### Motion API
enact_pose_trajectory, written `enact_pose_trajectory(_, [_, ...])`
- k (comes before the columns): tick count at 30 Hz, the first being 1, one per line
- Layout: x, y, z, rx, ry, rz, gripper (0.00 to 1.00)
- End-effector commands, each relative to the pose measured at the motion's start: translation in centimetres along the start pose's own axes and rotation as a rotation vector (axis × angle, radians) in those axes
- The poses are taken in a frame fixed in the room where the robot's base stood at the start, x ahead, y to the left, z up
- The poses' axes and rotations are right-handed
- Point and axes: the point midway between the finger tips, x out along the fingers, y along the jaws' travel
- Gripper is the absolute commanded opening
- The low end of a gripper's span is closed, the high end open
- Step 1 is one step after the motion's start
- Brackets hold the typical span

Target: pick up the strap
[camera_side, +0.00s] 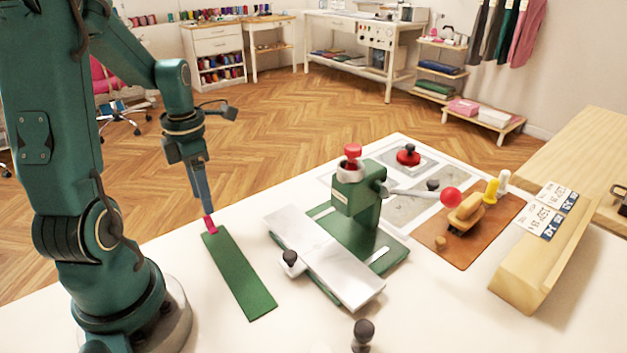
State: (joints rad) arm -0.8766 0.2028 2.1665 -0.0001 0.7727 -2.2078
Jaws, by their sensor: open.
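A flat green strap (240,278) lies on the white table, running from near my gripper toward the lower right. My gripper (210,224) points down over the strap's far end. Its reddish fingertips are at or just above that end; I cannot tell whether they touch it. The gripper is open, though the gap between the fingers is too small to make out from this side.
A green press (355,200) with a red-knobbed lever and a metal plate (325,258) stands right of the strap. A black-knobbed piece (363,335) is at the front. A brown mat (470,248) with tools and a wooden block (545,250) are farther right.

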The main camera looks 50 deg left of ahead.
Motion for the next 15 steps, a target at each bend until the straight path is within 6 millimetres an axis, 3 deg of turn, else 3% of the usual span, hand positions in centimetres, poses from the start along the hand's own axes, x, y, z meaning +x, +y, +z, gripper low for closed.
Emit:
enact_pose_trajectory(9, [3.6, -0.1, 0.0, 0.004, 0.003, -0.004, 0.59])
enact_pose_trajectory(15, [4.5, -0.1, 0.0, 0.005, 0.001, -0.001, 0.59])
